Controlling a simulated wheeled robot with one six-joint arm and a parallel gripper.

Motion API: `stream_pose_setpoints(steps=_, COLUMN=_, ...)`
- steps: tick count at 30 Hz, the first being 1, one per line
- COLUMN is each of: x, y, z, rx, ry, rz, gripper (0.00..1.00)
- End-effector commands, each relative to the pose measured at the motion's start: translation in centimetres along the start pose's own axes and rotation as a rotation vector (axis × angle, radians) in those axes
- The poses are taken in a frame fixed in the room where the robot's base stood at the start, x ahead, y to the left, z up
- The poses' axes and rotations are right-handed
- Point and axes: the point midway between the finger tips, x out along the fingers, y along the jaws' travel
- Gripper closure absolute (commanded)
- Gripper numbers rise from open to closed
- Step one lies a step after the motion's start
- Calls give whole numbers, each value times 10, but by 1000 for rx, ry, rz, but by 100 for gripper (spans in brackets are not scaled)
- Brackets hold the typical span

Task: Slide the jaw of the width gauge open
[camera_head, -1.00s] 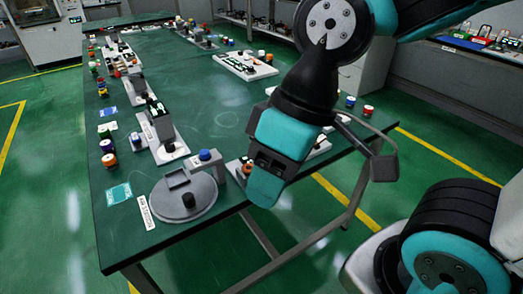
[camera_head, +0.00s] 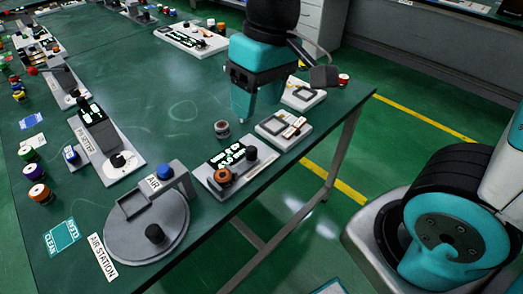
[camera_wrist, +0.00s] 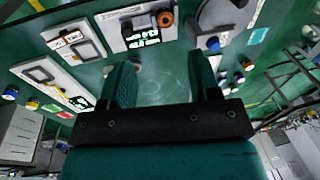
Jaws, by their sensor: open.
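My gripper (camera_head: 243,112) points down above the table, with its fingers apart and empty. In the wrist view its two fingers frame an open gap (camera_wrist: 163,80) over bare green table. No readable label marks the width gauge, so I cannot tell for sure which device it is. A pale plate with a dark square frame and a cream piece (camera_head: 284,128) is one candidate, right of my gripper; it also shows in the wrist view (camera_wrist: 76,42). Behind it is a similar framed plate (camera_head: 303,94). My gripper appears apart from both.
A display device (camera_head: 235,168) with orange and black knobs stands in front. The air station (camera_head: 146,230) is at the near corner, and a long plate device (camera_head: 105,145) is to the left. A small brown spool (camera_head: 222,129) stands near my gripper. The table middle is clear.

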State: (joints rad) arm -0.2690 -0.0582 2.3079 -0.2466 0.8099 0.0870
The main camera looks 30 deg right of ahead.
Motion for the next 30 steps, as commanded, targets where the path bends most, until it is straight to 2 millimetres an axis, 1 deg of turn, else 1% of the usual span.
stream_pose_setpoints(steps=1, x=18, y=16, z=-20, rx=62, ry=-20, rz=40, gripper=43)
stream_pose_setpoints(steps=3, x=29, y=34, z=-42, rx=145, ry=-39, rz=92, gripper=43)
stream_pose_setpoints(steps=6, x=39, y=53, z=-62, rx=232, ry=-54, rz=145, gripper=43)
stream_pose_setpoints(steps=9, x=46, y=62, z=-71, rx=272, ry=-61, rz=170, gripper=43)
stream_pose_setpoints(steps=11, x=51, y=64, z=-72, rx=280, ry=-62, rz=174, gripper=43)
stream_pose_setpoints(steps=14, x=65, y=67, z=-70, rx=280, ry=-64, rz=174, gripper=43)
stream_pose_setpoints(steps=24, x=142, y=79, z=-62, rx=279, ry=-66, rz=173, gripper=43)
stream_pose_setpoints(steps=30, x=182, y=86, z=-59, rx=279, ry=-64, rz=173, gripper=43)
